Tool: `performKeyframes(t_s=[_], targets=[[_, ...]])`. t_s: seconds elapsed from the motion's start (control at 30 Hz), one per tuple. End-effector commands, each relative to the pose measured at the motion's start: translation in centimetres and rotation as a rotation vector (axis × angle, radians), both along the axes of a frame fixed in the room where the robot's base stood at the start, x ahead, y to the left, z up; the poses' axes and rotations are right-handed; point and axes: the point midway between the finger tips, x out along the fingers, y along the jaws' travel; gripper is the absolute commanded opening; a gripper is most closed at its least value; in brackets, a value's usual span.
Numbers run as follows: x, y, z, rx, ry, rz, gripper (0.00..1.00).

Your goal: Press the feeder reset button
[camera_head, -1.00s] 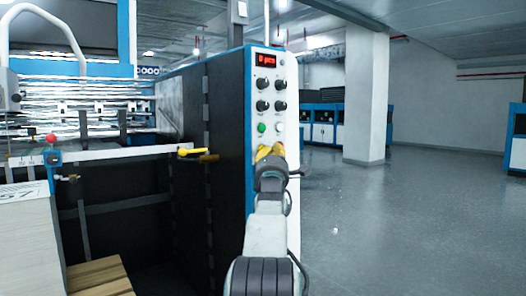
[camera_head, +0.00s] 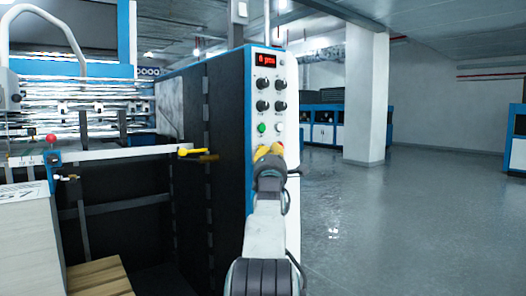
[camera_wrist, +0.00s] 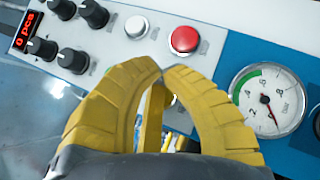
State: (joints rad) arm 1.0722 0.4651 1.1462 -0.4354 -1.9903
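The control panel (camera_head: 263,144) is the white front of the machine, with a blue edge. It carries a green button (camera_head: 262,128) and a white button (camera_head: 279,127), which also shows in the wrist view (camera_wrist: 136,27). A red button (camera_wrist: 185,39) sits beside the white one in the wrist view. I cannot read which button is the feeder reset. My gripper (camera_head: 270,149) is in front of the panel, just below the green and white buttons. In the wrist view its yellow fingertips (camera_wrist: 161,70) are together, empty, below the red button. The fingers hide part of the panel.
Several black knobs (camera_wrist: 73,60) and a red display (camera_head: 266,59) are above the buttons. A pressure gauge (camera_wrist: 268,100) is at the wrist view's right. A yellow lever (camera_head: 192,151) juts out left of the panel. The floor (camera_head: 420,220) at right is clear.

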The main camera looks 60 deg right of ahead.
Motion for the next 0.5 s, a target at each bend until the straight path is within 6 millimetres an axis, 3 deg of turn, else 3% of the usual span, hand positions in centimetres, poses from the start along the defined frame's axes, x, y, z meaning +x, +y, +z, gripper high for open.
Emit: performKeyframes(t_s=[0.5], targets=[[0.51,-0.22,-0.01,0.0,0.002,0.005,0.0]])
